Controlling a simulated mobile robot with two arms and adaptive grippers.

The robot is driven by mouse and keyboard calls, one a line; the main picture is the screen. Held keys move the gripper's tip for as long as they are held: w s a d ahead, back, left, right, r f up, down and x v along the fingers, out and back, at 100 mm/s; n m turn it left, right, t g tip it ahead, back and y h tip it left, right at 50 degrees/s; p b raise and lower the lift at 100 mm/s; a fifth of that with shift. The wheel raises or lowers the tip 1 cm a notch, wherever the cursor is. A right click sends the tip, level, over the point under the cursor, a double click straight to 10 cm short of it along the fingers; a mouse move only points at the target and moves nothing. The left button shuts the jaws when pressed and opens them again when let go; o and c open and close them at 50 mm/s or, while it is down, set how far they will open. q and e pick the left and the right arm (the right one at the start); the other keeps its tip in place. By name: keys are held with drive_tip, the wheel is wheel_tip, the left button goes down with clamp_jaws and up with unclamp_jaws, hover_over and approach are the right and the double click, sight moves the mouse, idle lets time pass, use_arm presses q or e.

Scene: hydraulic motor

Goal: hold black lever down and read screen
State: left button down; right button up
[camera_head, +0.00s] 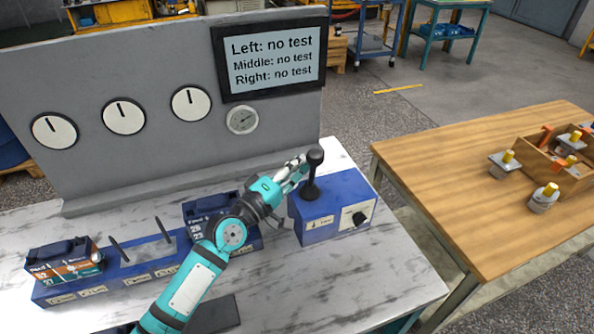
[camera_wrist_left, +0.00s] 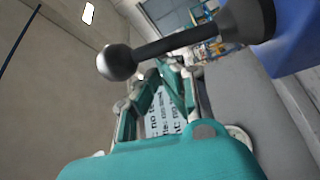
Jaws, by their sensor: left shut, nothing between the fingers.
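The black lever (camera_head: 313,172) stands upright on a blue control box (camera_head: 332,215) on the marble-topped bench. Its ball knob (camera_wrist_left: 116,62) and rod cross the left wrist view, in front of my left gripper (camera_wrist_left: 167,68). In the head view my left gripper (camera_head: 302,163) is shut and empty, right beside the knob on its left side; I cannot tell whether they touch. The screen (camera_head: 270,60) on the grey panel reads "Left: no test, Middle: no test, Right: no test". My right gripper is not in view.
A blue holder (camera_head: 120,285) with a motor (camera_head: 65,260) at its left end lies along the bench, partly behind my left arm. Several dials (camera_head: 124,116) are on the panel. A wooden table (camera_head: 450,170) on the right carries a box (camera_head: 540,155) and several metal parts.

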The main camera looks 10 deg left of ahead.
use_arm(q)
drive_tip(key=m+b, duration=0.1)
drive_tip(key=b, duration=0.1)
drive_tip(key=s+d+f+m+h+b, duration=0.1)
drive_tip(key=b, duration=0.1)
drive_tip(key=shift+s+m+t, duration=0.3)
drive_tip(key=shift+t, duration=0.1)
drive_tip(key=shift+s+d+r+m+h+b, duration=0.3)
drive_tip(key=shift+m+h+b, duration=0.3)
drive_tip(key=shift+b, duration=0.4)
drive_tip(key=shift+s+f, duration=0.1)
drive_tip(key=shift+s, duration=0.05)
idle(1.5)
drive_tip(key=shift+s+a+f, duration=0.2)
drive_tip(key=shift+s, duration=0.1)
drive_tip(key=v, duration=1.1)
drive_tip(key=shift+r, duration=0.1)
